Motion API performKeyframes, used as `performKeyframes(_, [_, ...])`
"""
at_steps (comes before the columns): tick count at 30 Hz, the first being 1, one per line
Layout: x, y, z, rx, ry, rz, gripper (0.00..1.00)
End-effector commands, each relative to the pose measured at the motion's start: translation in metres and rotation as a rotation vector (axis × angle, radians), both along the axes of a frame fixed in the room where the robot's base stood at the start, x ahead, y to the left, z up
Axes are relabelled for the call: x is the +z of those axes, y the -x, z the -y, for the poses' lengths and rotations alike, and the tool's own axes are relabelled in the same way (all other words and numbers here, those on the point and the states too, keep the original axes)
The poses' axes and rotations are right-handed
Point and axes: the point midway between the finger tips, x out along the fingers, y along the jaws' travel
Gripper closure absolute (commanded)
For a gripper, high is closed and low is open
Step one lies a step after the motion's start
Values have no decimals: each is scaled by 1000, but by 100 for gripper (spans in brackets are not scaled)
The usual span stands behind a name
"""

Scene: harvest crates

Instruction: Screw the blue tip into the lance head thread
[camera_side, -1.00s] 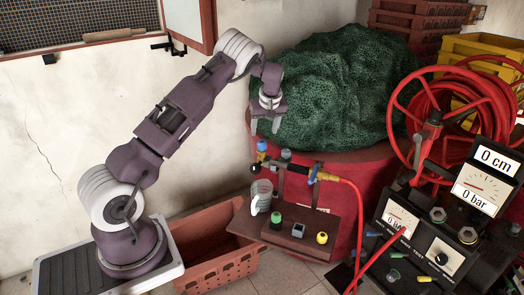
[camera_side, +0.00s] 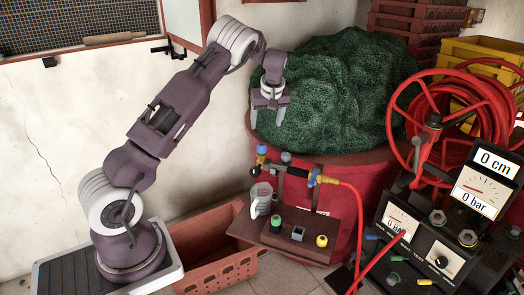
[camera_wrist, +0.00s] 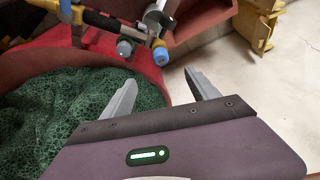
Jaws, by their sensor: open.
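A blue piece (camera_side: 262,149), which looks like the blue tip, is at the left end of the lance assembly (camera_side: 288,166) above the small brown shelf. It also shows in the wrist view (camera_wrist: 160,56), just beyond the fingertips, beside a grey knob (camera_wrist: 125,48). I cannot tell whether it is seated in the thread; the thread itself does not show. My gripper (camera_side: 269,115) is open and empty, pointing down above the blue piece and apart from it. In the wrist view my gripper (camera_wrist: 160,78) has a clear gap between its fingers.
The shelf (camera_side: 338,228) carries a clear jug (camera_side: 261,199), a green cap (camera_side: 276,221), a grey block (camera_side: 298,233) and a yellow cap (camera_side: 321,240). A red drum with green netting (camera_side: 340,85) stands close behind the gripper. A red hose (camera_side: 358,210) and a gauge panel (camera_side: 425,240) are at right.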

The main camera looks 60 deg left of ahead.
Motion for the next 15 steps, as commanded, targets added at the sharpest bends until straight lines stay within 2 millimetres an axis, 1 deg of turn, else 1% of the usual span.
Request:
performKeyframes(1, [-23, 2, -7, 2, 6, -8, 40])
performKeyframes(3, [-45, 1, -15, 1, 7, -1, 40])
performKeyframes(8, [-67, -3, -24, -1, 5, 5, 40])
performKeyframes(12, [-92, -6, -34, -1, 5, 5, 40])
performKeyframes(15, [-107, -8, -39, 0, 5, 5, 40])
